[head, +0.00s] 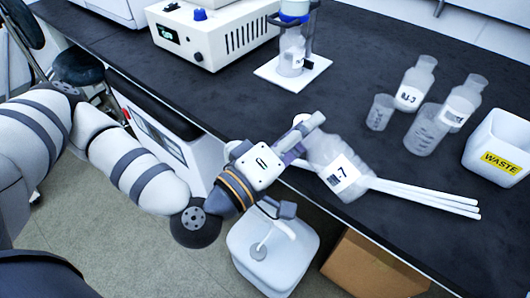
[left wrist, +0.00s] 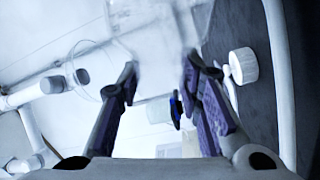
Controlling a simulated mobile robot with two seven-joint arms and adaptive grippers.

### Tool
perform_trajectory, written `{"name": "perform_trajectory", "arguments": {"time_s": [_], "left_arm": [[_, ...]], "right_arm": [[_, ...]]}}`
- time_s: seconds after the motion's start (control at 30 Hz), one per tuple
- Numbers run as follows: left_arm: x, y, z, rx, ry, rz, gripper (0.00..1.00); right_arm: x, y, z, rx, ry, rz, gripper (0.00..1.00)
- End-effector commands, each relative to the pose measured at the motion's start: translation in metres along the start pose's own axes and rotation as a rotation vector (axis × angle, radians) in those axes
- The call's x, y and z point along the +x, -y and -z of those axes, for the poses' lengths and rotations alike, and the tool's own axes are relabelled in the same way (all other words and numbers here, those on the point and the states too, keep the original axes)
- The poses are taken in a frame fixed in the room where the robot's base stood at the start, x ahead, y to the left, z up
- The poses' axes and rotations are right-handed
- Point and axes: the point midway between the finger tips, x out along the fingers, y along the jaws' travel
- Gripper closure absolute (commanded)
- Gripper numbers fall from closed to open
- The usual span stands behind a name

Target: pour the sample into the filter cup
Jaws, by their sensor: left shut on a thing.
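My left gripper (head: 305,145) is shut on a clear sample bottle (head: 351,155) with a white label ending in "-7", near the bench's front edge. The gripper hides the bottle's neck. In the left wrist view the two dark fingers (left wrist: 159,78) close on the blurred clear bottle (left wrist: 150,38). I cannot tell whether its base touches the bench. The filter stand (head: 265,72) is on the bench farther back, apart from the gripper. My right gripper is not in view.
Several white rods (head: 425,195) lie right of the held bottle. Two labelled bottles (head: 415,82) (head: 463,100), two clear beakers (head: 380,112) (head: 427,130) and a white WASTE bin (head: 490,150) stand at right. A white instrument (head: 212,38) stands back left. Bench between stand and beakers is clear.

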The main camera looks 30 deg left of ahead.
Motion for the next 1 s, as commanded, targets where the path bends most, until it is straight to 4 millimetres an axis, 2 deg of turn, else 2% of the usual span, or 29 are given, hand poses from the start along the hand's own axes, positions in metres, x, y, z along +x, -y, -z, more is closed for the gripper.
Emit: {"name": "perform_trajectory", "arguments": {"time_s": [0.03, 0.17, 0.27, 0.3, 0.4, 0.5, 0.6, 0.73, 0.8, 0.87, 1.0], "left_arm": [[0.018, -0.015, 0.002, 0.050, 0.039, -0.032, 1.00], [0.070, -0.051, 0.003, 0.231, 0.179, -0.106, 1.00], [0.113, -0.089, 0.013, 0.420, 0.276, -0.182, 1.00], [0.129, -0.108, 0.019, 0.505, 0.307, -0.216, 1.00], [0.162, -0.159, 0.043, 0.708, 0.351, -0.289, 1.00], [0.181, -0.213, 0.071, 0.878, 0.359, -0.338, 1.00], [0.186, -0.266, 0.099, 1.007, 0.351, -0.364, 1.00], [0.180, -0.319, 0.126, 1.116, 0.339, -0.372, 1.00], [0.176, -0.337, 0.134, 1.148, 0.335, -0.371, 1.00], [0.173, -0.348, 0.139, 1.167, 0.334, -0.370, 1.00], [0.170, -0.356, 0.143, 1.182, 0.335, -0.368, 1.00]], "right_arm": [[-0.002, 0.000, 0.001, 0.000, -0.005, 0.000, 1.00], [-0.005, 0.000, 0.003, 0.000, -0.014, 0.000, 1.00], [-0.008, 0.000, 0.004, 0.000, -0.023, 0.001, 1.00], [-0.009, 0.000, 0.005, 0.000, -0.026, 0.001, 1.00], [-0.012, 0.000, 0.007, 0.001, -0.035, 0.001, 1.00], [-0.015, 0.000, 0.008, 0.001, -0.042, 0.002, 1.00], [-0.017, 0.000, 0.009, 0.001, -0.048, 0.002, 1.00], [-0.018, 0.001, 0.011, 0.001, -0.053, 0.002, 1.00], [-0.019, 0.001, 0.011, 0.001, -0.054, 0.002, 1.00], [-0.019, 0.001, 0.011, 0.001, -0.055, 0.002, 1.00], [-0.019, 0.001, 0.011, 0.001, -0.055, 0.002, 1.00]]}}
